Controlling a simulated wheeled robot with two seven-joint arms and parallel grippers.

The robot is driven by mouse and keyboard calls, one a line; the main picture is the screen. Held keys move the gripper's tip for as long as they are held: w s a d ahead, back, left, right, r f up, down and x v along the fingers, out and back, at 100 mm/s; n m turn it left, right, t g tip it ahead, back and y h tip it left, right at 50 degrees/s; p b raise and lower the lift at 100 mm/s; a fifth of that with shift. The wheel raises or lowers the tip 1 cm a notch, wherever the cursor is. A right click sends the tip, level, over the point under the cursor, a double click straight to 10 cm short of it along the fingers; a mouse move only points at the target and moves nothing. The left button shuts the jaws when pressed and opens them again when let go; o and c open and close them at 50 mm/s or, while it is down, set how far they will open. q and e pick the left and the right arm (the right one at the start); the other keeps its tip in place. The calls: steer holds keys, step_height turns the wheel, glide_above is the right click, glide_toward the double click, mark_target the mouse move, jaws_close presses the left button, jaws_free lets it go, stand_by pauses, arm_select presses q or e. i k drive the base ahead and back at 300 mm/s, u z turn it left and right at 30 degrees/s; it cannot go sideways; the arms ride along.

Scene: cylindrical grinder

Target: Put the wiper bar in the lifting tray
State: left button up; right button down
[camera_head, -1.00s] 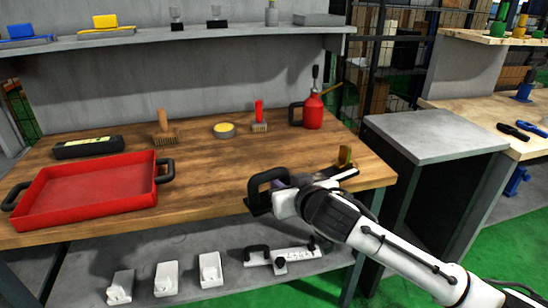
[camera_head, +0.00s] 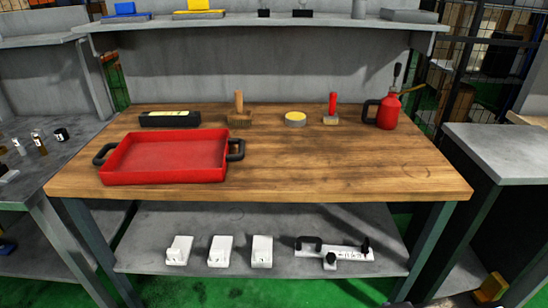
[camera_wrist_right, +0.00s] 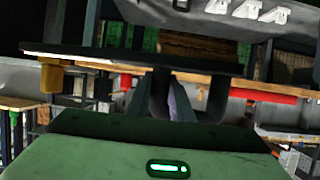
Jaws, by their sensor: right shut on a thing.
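The lifting tray (camera_head: 168,158) is the shallow red tray with a black handle at each end, lying empty at the left of the wooden tabletop. My right gripper (camera_wrist_right: 178,102) is shut on the black handle of the wiper bar (camera_wrist_right: 130,53), shown in the right wrist view. The bar is long, flat and dark, with a yellow block near one end. In the head view only that yellow end (camera_head: 491,288) shows clearly, at the bottom right, in front of the bench; the rest is out of frame or hidden. My left gripper is not in view.
Along the back of the wooden bench (camera_head: 330,176) stand a black box (camera_head: 170,119), a wooden brush (camera_head: 239,112), a round yellow tin (camera_head: 295,119), a red-handled brush (camera_head: 332,112) and a red oil can (camera_head: 387,112). The bench's right front is clear. A grey cabinet (camera_head: 500,150) stands right.

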mark_target(174, 156)
steer(key=u, duration=0.65)
steer(key=k, duration=1.05)
steer(key=u, duration=1.95)
steer(key=i, duration=1.85)
steer(key=z, duration=0.45)
steer(key=i, duration=1.25)
steer(key=z, duration=1.75)
steer(key=i, duration=0.65)
steer(key=z, duration=0.5)
